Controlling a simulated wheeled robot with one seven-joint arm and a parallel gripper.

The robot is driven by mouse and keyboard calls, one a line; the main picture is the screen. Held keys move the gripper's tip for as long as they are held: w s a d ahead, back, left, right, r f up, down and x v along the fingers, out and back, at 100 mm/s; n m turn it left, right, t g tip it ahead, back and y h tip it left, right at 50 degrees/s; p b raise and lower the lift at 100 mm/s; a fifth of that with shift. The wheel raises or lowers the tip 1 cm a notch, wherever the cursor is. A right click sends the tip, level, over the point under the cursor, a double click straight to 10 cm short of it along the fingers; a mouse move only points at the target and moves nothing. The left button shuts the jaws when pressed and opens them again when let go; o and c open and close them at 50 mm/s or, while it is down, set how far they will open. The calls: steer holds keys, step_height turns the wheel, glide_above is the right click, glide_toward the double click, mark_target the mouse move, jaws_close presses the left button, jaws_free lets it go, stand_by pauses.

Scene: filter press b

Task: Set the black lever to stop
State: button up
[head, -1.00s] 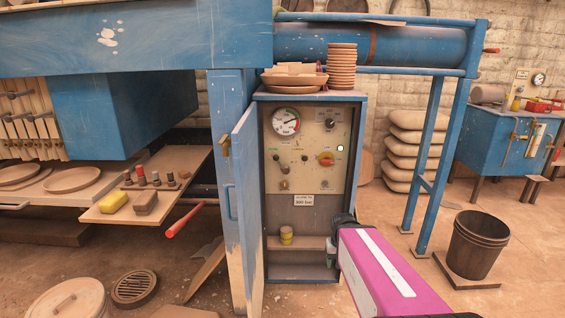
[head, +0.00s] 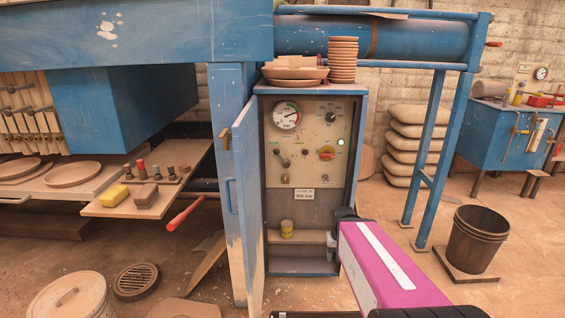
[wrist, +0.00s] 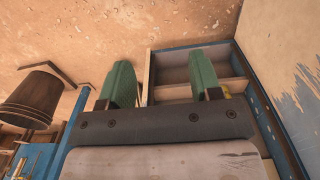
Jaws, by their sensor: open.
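The control panel (head: 308,135) is inside the open blue cabinet in the head view. Small dark controls sit at its left, including one dark-headed control (head: 284,163); they are too small to tell which is the black lever or how it is set. A black knob (head: 331,117) is at the upper right, above a red and yellow rotary switch (head: 327,153). My gripper (wrist: 162,78) shows two green fingers, open and empty, in the wrist view. It points toward the cabinet's lower shelves (wrist: 174,91), below the panel.
The cabinet door (head: 246,190) stands open at the left. A yellow jar (head: 287,229) stands on the cabinet shelf. Bowls (head: 342,58) are stacked on top. A blue frame leg (head: 441,165) and a bucket (head: 475,240) are at the right.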

steer(key=n+t, duration=0.9)
steer(key=t, duration=1.2)
glide_toward(276, 153)
steer(key=x, duration=1.1)
steer(key=shift+w, duration=0.2)
steer(key=shift+c, duration=0.3)
jaws_close()
